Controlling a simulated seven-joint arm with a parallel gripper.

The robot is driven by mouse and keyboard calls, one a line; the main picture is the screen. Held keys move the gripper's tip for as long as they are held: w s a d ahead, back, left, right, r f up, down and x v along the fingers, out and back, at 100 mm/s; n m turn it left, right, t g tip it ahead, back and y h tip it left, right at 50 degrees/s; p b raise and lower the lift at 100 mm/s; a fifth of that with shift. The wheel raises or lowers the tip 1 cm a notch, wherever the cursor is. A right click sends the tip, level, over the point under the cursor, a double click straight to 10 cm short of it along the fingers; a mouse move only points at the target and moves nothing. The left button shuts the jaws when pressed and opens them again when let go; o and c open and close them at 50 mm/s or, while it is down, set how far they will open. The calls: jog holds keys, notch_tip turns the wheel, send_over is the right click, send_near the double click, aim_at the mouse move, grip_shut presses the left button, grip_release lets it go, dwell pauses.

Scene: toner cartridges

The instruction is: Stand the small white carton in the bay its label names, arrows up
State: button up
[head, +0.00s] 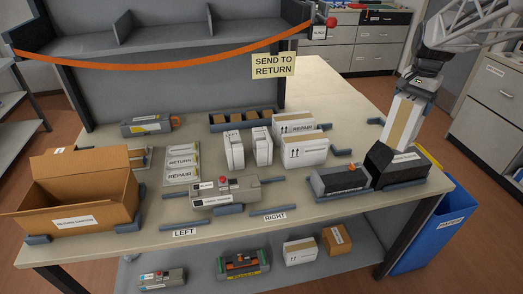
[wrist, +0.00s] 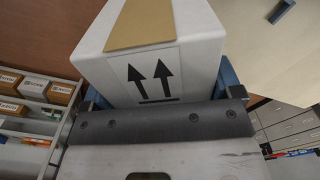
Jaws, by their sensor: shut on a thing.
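A white carton (head: 402,124) with a tan tape strip hangs from my gripper (head: 417,88) at the right of the head view, slightly tilted, above a dark grey block-shaped unit (head: 396,168). In the wrist view my gripper (wrist: 158,104) is shut on the carton (wrist: 200,60). Its near face shows two black arrows over a bar, pointing away from the gripper toward the edge with the taped face. No bay name is readable on the visible faces. A shelf unit with dividers (head: 118,28) stands at the back left, an orange ribbon across its front.
Two small white cartons (head: 234,150) and larger white cartons (head: 306,151) stand mid-table. An open brown box (head: 75,192) is at left. A grey cartridge (head: 338,180) lies beside the dark unit. A blue bin (head: 425,238) stands below the right edge. Front tabletop has bare patches.

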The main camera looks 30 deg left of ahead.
jog(key=s+a+n, duration=0.3)
jog(key=s+a, duration=0.3)
jog(key=a, duration=0.7)
jog(key=s+a+n, duration=0.3)
jog(key=s+a, duration=0.3)
jog(key=a, duration=0.8)
jog(key=s+a+n, duration=0.3)
jog(key=s+a, duration=0.3)
jog(key=a, duration=0.7)
jog(key=s+a+n, duration=0.2)
jog(key=s+a, duration=1)
jog(key=shift+a+f+n, duration=0.3)
jog(key=shift+f+n, duration=0.05)
jog(key=shift+n, duration=0.05)
jog(key=shift+w+f, duration=0.1)
notch_tip(320, 180, down, 14)
jog(key=shift+f, duration=1.95)
jog(key=shift+f, duration=0.1)
